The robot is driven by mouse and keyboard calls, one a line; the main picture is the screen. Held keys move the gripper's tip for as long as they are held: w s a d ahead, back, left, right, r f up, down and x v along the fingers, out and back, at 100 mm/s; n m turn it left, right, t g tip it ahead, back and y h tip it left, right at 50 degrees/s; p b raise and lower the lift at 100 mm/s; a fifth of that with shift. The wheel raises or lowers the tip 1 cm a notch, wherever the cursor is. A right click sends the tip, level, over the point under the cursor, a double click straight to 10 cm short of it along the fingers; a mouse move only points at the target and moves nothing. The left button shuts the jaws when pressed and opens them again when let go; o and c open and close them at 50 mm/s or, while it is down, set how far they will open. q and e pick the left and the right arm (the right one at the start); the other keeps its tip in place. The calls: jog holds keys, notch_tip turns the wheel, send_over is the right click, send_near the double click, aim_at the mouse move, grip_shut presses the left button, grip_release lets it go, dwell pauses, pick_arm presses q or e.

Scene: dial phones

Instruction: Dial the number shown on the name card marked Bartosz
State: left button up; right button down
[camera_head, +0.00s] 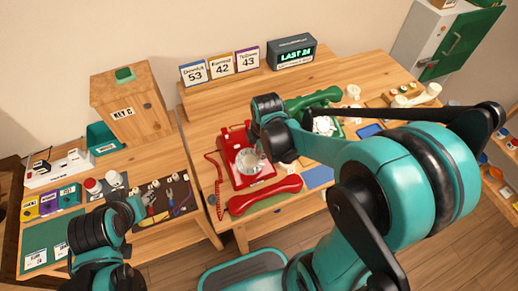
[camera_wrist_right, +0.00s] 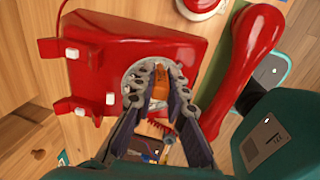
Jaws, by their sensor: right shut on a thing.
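The red dial phone (camera_head: 236,142) stands on the middle table, with its round pale dial (camera_head: 249,161) facing up. Its red handset (camera_head: 265,194) lies off the cradle in front; both phone (camera_wrist_right: 188,48) and handset (camera_wrist_right: 246,55) show in the right wrist view. My right gripper (camera_wrist_right: 157,82) is over the dial, shut on a small orange piece (camera_wrist_right: 159,88). Three number cards stand on the back shelf: blue 53 (camera_head: 194,74), orange 42 (camera_head: 221,66) and purple 43 (camera_head: 247,60). Their names are too small to read surely.
A dark display (camera_head: 292,53) reads LAST 24. A green phone (camera_head: 318,101) stands behind my right arm. A wooden KEY C box (camera_head: 128,105) and a tool mat (camera_head: 168,197) are on the left table. A blue pad (camera_head: 319,177) lies right of the handset.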

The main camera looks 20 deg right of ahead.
jog(key=shift+s+f, duration=0.1)
jog(key=shift+s+a+f, duration=0.1)
jog(key=shift+s+f, duration=0.05)
jog(key=shift+s, duration=0.2)
jog(key=shift+s+r+p, duration=0.2)
jog(key=shift+r+p, duration=0.2)
jog(key=shift+r, duration=0.1)
jog(key=shift+s+r+p, duration=0.2)
jog(key=shift+r+p, duration=0.15)
jog(key=shift+r, duration=0.1)
jog(key=shift+f, duration=0.1)
jog(key=shift+w+a+r+p, duration=0.15)
jog(key=shift+w+a+r, duration=0.2)
jog(key=shift+w, duration=0.3)
jog(key=shift+w+a+r+p, duration=0.2)
jog(key=shift+w+r, duration=0.15)
jog(key=shift+w, duration=0.25)
jog(key=shift+w+a+r+p, duration=0.15)
jog(key=shift+w+a+r, duration=0.2)
jog(key=shift+w, duration=0.3)
jog(key=shift+f, duration=0.1)
